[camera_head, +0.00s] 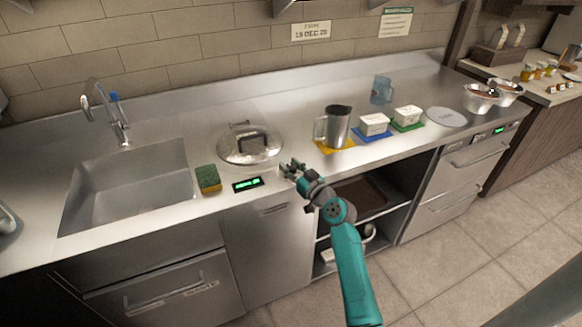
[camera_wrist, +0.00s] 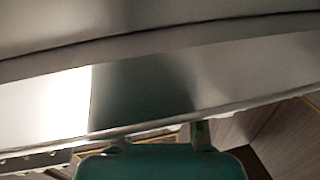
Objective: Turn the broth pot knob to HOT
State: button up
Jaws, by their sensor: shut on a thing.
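The lidded metal broth pot (camera_head: 232,150) is set into the counter, with a dark handle on its lid. A small black display (camera_head: 247,184) with green lit characters sits in front of it; the characters are too small to read. My gripper (camera_head: 291,169) is at the counter's front edge, right of the display. It is shut on what I take to be the knob, which its fingers hide, so the knob's setting cannot be read.
A green and yellow sponge (camera_head: 208,179) lies left of the display, beside the sink (camera_head: 130,190). A metal pitcher (camera_head: 337,128), a blue jug (camera_head: 381,90) and two white tubs on coloured mats stand to the right. Open shelves (camera_head: 362,198) lie below the counter behind my arm.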

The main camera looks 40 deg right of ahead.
jog(key=shift+f+m+h, duration=0.1)
jog(key=shift+m+h, duration=0.3)
jog(key=shift+h, duration=0.2)
jog(key=shift+f+m+g+h, duration=0.1)
jog(key=shift+m+g+h, duration=0.35)
jog(key=shift+h, duration=0.35)
jog(key=shift+m+h, duration=0.3)
jog(key=shift+m, duration=0.05)
jog(key=shift+m+h, duration=0.4)
jog(key=shift+h, duration=0.3)
jog(key=o, duration=1.2)
jog(key=shift+c, duration=0.2)
jog(key=shift+s, duration=0.1)
jog(key=v, duration=1.2)
jog(key=shift+r, duration=0.3)
